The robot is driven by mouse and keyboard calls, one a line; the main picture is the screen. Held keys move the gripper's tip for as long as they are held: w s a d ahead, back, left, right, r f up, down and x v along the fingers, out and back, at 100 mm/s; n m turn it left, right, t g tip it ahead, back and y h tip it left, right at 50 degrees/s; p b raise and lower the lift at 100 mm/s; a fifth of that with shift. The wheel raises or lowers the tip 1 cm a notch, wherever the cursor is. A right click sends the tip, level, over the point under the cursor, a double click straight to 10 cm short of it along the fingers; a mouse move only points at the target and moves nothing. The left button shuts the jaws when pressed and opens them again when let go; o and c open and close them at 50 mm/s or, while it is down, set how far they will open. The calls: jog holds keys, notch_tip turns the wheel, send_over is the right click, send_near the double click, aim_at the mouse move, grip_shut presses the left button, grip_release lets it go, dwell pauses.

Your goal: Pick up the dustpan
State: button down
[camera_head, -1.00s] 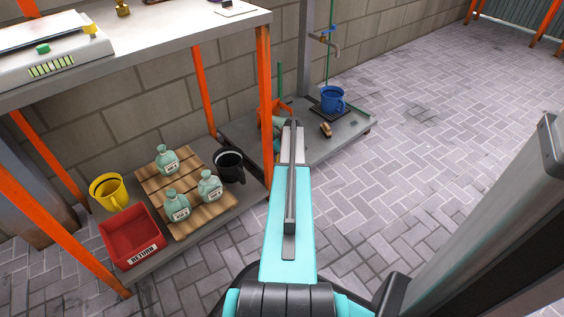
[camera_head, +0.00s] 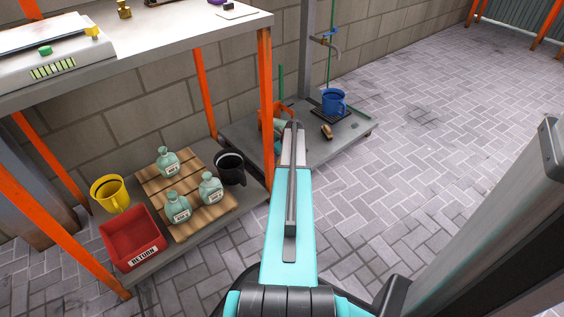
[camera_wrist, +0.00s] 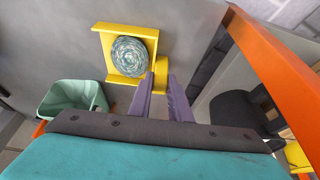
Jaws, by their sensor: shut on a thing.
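In the wrist view the dustpan (camera_wrist: 152,44) is a yellow, flat-backed piece with raised edges, seen against a grey surface. A round, grey-green coiled or woven disc (camera_wrist: 130,57) sits within its edges. My gripper (camera_wrist: 161,76) points at the dustpan's near right corner, its two purple-grey fingers close together. A short yellow part shows between and behind the fingertips, and they are shut on it. Whether the dustpan is clear of the surface below I cannot tell. In the head view my arm hides the gripper and the dustpan.
A blue mug-like bucket (camera_head: 334,101) stands on the low platform (camera_head: 352,135). Paved floor (camera_head: 420,170) is clear to the right.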

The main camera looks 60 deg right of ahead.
jog(key=shift+r+p, duration=0.4)
jog(key=shift+r, duration=0.3)
jog(key=s+a+r+p, duration=0.1)
jog(key=s+a+p, duration=0.1)
jog(key=s, duration=0.5)
jog(key=s+a+r+p, duration=0.2)
jog(key=s+p, duration=0.1)
jog(key=s, duration=0.5)
jog(key=shift+s+a+r+p, duration=0.15)
jog(key=shift+a+r+p, duration=0.15)
jog(key=shift+a+p, duration=0.05)
jog(key=shift+s, duration=0.1)
